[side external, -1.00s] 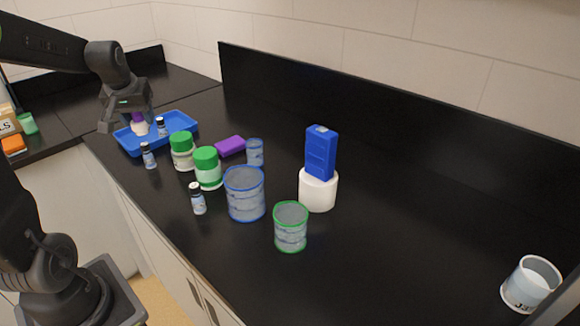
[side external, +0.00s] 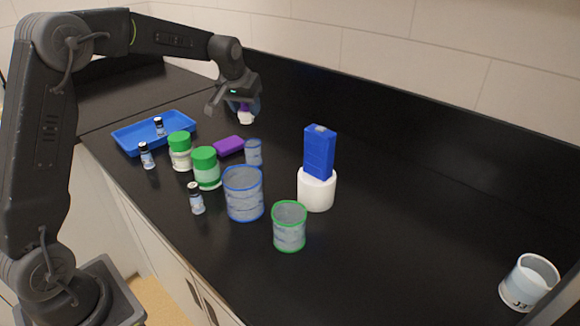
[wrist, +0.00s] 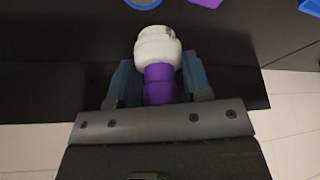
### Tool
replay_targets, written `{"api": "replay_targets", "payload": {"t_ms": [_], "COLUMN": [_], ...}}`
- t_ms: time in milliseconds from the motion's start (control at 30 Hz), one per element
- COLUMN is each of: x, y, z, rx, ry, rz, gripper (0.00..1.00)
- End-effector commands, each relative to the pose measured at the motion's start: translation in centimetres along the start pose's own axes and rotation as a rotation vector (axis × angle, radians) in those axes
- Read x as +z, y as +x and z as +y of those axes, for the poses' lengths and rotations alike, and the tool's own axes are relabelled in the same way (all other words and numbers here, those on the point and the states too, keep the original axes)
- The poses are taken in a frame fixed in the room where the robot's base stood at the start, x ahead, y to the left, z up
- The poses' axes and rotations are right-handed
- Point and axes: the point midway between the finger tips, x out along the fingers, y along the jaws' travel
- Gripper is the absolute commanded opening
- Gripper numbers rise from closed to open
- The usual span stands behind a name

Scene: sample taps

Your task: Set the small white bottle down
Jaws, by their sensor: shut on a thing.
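The small white bottle (side external: 246,118) with a purple cap hangs below my gripper (side external: 240,103) near the back of the black counter. In the wrist view the white bottle (wrist: 158,46) points away from me, its purple cap (wrist: 160,85) between the two fingers. My gripper (wrist: 161,84) is shut on the cap. I cannot tell whether the bottle's base touches the counter.
The blue tray (side external: 128,142) lies at left with a small vial in it. Green-capped jars (side external: 206,168), a purple block (side external: 229,146) and blue-rimmed cups (side external: 244,195) stand in front.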

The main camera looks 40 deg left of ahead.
Motion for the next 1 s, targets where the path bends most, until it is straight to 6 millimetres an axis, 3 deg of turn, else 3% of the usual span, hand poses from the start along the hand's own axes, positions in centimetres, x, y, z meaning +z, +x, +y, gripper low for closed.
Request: {"api": "replay_targets", "payload": {"t_ms": [267, 733, 1000], "x": [1.2, 1.8, 1.9], "y": [3.1, 8.9, 10.3], "z": [0.3, 9.3, 11.4], "rx": [0.001, 0.002, 0.0], "ry": [-0.001, 0.001, -0.003], "rz": [0.002, 0.002, 0.004], "gripper": [0.22, 0.22, 0.22]}}
